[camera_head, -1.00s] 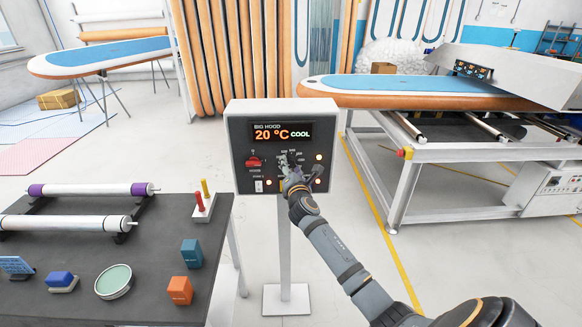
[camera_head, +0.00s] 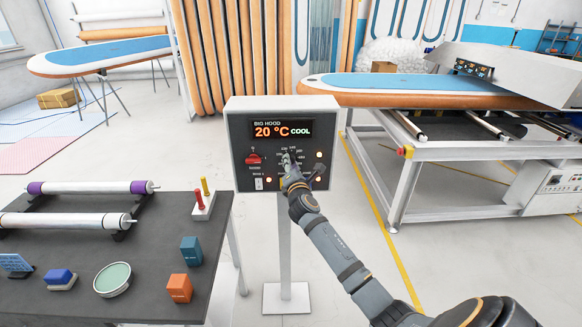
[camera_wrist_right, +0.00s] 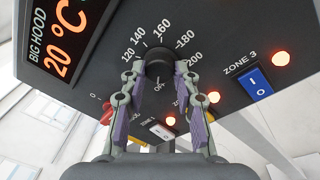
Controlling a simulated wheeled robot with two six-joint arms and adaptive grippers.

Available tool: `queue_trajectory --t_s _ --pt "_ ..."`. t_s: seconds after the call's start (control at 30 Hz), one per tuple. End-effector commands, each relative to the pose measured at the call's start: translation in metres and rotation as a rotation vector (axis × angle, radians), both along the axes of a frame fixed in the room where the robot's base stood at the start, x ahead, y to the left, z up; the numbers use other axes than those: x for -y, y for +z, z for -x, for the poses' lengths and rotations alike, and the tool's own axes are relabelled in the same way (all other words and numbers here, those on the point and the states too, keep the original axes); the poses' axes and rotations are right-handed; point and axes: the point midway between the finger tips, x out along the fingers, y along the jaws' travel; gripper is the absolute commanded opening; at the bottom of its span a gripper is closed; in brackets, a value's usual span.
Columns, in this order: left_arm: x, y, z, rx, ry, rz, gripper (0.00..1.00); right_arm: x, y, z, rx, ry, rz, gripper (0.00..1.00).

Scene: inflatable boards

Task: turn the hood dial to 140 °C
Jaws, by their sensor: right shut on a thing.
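The hood dial (camera_wrist_right: 158,62) is a round black knob on the dark control panel, ringed by marks from 120 to 200 with OFF below. My right gripper (camera_wrist_right: 157,76) is shut on the dial, one finger on each side. In the head view my right gripper (camera_head: 288,163) covers most of the dial. The display (camera_head: 283,130) reads BIG HOOD, 20 °C and COOL. My left gripper is not in view.
A red switch (camera_head: 253,159) sits left of the dial on the panel. The blue ZONE 3 switch (camera_wrist_right: 255,83) and lit orange lamps are close by. A dark table (camera_head: 140,255) with rollers and blocks stands left. A board press (camera_head: 440,152) stands right.

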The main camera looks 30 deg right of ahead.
Motion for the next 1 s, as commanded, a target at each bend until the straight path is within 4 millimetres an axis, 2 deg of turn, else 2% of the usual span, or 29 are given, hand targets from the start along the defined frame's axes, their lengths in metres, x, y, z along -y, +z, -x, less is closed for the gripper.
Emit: queue_trajectory --t_s 1.0 --pt "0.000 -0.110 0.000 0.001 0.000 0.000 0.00 -0.002 -0.006 -0.001 0.485 -0.001 -0.787 0.00"
